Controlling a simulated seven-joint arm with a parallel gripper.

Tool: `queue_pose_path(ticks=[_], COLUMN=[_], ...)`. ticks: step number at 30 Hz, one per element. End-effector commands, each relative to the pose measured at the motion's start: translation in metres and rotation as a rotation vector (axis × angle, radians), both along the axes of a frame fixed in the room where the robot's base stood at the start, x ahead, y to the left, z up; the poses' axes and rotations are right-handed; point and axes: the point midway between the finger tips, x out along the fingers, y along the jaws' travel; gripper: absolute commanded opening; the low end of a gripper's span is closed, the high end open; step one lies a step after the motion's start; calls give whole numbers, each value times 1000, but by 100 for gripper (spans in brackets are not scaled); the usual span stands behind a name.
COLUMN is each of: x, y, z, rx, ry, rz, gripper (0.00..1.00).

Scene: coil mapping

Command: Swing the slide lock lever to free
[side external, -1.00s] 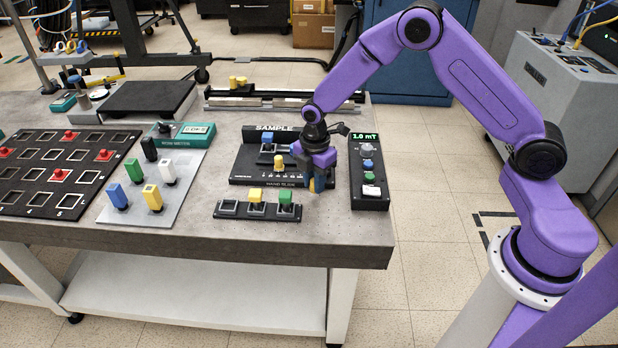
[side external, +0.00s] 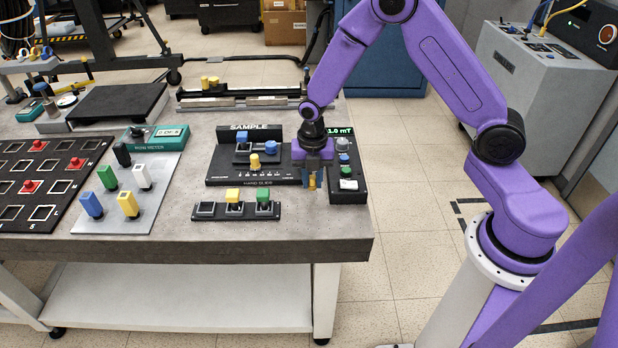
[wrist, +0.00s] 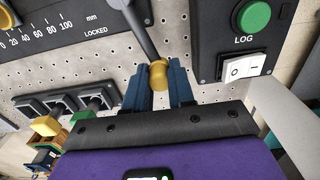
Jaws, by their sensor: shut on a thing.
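The slide lock lever is a dark grey bar (wrist: 143,36) with a yellow knob (wrist: 158,75) in the wrist view. It runs from a black pivot at the hand slide's end down to the knob. My gripper (wrist: 159,87) has its blue fingers on both sides of the knob and is shut on it. In the side external view my gripper (side external: 313,180) is low at the right end of the hand slide (side external: 225,177), with a bit of yellow at its fingertips. No free mark is visible.
A black box with a green LOG button (wrist: 254,17) and white rocker switch (wrist: 238,67) stands close right of my gripper. A strip of several switches (side external: 220,211) lies in front of the slide. The slide carries a yellow knob (side external: 255,161) and a blue block (side external: 242,137).

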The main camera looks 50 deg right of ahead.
Motion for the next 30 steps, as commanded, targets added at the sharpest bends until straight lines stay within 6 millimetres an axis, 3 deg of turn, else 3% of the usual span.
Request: queue_pose_path(ticks=[14, 15, 17, 30], x=[0, 0, 0, 1], y=[-2, -3, -2, -1], z=[1, 1, 1, 9], rx=[-1, -1, -1, 1], ry=[-2, -2, -2, -4], rz=[16, 16, 16, 15], gripper=[0, 30, 49, 49])
